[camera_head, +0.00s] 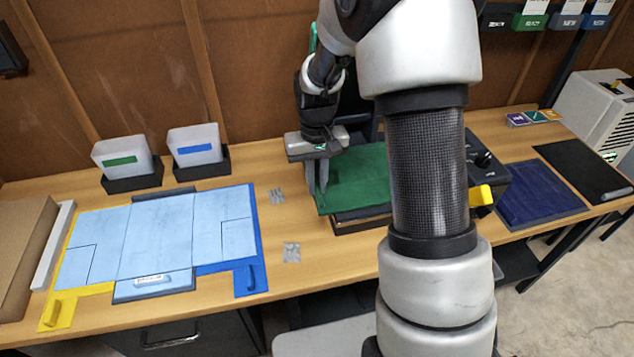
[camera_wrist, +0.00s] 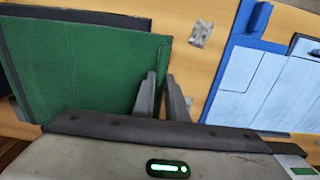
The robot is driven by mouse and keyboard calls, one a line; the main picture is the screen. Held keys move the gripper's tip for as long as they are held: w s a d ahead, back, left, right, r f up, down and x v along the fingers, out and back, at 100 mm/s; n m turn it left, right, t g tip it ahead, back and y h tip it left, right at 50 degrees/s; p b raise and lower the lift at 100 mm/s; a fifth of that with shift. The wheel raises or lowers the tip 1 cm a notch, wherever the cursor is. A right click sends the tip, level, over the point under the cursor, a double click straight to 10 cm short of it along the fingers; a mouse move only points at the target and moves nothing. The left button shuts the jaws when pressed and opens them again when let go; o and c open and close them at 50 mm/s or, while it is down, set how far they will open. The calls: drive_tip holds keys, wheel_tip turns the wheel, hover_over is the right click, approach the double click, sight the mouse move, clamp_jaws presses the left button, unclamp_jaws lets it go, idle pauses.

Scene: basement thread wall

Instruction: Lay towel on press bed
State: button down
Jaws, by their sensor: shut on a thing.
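A green towel (camera_head: 355,175) lies flat over the dark press bed (camera_head: 362,219); the bed's edge shows below the towel's near side, and my arm hides the right part. In the wrist view the towel (camera_wrist: 85,65) looks smooth, with a dark bed margin (camera_wrist: 80,14) beyond it. My gripper (camera_head: 319,190) points down at the towel's left edge. In the wrist view its fingers (camera_wrist: 165,95) are close together at that edge, shut on the towel.
A light-blue folding board (camera_head: 155,238) with yellow and blue ends lies left. Grey patches (camera_head: 291,252) lie between it and the press. Two labelled bins (camera_head: 197,149) stand behind. A dark blue towel (camera_head: 538,192) lies right, past the press's yellow handle (camera_head: 481,195).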

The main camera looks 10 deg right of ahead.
drive_tip(key=shift+f, duration=0.1)
drive_tip(key=c, duration=1.8)
unclamp_jaws()
drive_tip(key=shift+o, duration=0.2)
